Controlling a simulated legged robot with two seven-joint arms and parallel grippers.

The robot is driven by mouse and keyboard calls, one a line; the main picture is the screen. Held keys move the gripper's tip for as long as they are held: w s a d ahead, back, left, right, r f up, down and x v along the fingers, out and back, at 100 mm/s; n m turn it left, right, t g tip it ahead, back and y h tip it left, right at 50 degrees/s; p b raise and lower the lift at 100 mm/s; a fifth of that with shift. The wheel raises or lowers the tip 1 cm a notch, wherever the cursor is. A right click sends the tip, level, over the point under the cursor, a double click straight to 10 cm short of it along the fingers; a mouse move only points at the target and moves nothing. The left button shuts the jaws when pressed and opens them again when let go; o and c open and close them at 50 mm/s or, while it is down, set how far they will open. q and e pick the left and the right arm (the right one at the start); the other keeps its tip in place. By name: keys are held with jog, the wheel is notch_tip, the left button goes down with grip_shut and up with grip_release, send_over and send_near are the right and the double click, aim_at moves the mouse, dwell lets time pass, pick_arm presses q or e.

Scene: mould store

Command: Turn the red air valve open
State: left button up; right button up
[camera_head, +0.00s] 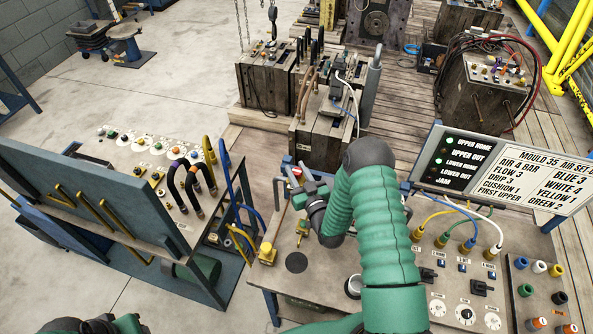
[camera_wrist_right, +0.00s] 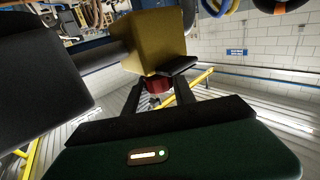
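The red air valve's handle (camera_head: 297,171) shows as a small red spot near the back edge of the middle bench, close to my right gripper (camera_head: 305,188). In the right wrist view a dark red part (camera_wrist_right: 158,85) lies between the two dark fingers of my right gripper (camera_wrist_right: 159,88), just below a yellow-brass block (camera_wrist_right: 152,42). The fingers stand apart on both sides of the red part. Whether they touch it I cannot tell. My right forearm hides part of the bench. My left gripper is out of view; only a bit of green arm shows at the bottom left.
A yellow knob block (camera_head: 266,253) and a brass fitting (camera_head: 302,228) stand on the bench left of my arm. A plug panel (camera_head: 462,285) and a sign board (camera_head: 505,175) are at the right. A cart with hoses (camera_head: 165,155) stands left.

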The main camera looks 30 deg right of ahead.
grip_shut()
jog(key=shift+d+f+n+y+b, duration=0.1)
jog(key=shift+f+n+y+b, duration=0.15)
jog(key=shift+y+b, duration=0.35)
jog(key=shift+r+n+y+b, duration=0.1)
jog(key=shift+n+y+b, duration=0.2)
jog(key=shift+n+y, duration=0.1)
jog(key=shift+r, duration=0.15)
jog(key=o, duration=0.7)
grip_release()
jog(key=shift+c, duration=0.2)
